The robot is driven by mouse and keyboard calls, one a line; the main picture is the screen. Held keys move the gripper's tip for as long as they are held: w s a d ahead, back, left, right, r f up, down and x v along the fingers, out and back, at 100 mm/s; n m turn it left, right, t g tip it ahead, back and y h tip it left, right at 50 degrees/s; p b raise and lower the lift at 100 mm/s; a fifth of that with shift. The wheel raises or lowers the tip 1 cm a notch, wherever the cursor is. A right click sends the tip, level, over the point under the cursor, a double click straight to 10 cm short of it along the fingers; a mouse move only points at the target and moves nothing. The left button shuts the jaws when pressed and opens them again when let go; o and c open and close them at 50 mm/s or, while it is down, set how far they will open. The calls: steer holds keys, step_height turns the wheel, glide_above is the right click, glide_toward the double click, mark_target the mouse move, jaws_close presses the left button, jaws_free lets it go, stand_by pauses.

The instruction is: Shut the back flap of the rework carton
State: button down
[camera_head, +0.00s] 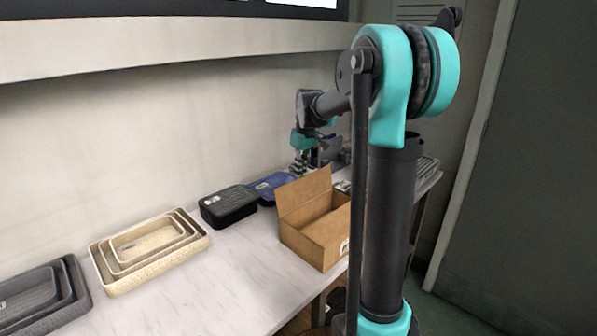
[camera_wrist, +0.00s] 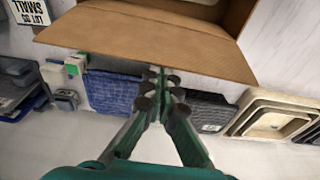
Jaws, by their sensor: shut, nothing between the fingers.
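The brown rework carton (camera_head: 325,240) stands on the white bench in the head view. Its back flap (camera_head: 305,192) is raised, leaning up and back, and the carton's top is open. In the wrist view the flap (camera_wrist: 140,45) spans the upper middle, with part of the carton (camera_wrist: 205,8) beyond it. My gripper (camera_head: 299,168) is behind the flap, near its upper edge, in the head view. In the wrist view my gripper (camera_wrist: 159,78) has its fingertips together, empty, close to the flap's edge. I cannot tell whether they touch it.
A black case (camera_head: 229,207) and a blue case (camera_head: 270,187) lie left of the carton. Beige nested trays (camera_head: 150,250) and dark grey trays (camera_head: 40,295) sit farther left. A label (camera_wrist: 30,12) shows at the wrist view's upper left. The bench in front is clear.

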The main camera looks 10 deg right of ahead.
steer(key=shift+s+d+r+t+y, duration=0.15)
steer(key=shift+s+d+t+y, duration=0.5)
steer(key=shift+s+t, duration=0.3)
steer(key=s+d+f+t+y, duration=0.2)
steer(key=s+d+t+y, duration=0.2)
steer(key=s+t, duration=0.2)
glide_above(330, 216)
steer(key=f, duration=0.4)
steer(key=shift+w+a+f, duration=0.1)
steer(key=shift+w+f, duration=0.15)
steer(key=shift+w, duration=0.05)
steer(key=shift+s+d+f, duration=0.2)
steer(key=shift+s+f, duration=0.05)
steer(key=shift+f, duration=0.45)
steer(key=shift+a+f, duration=0.1)
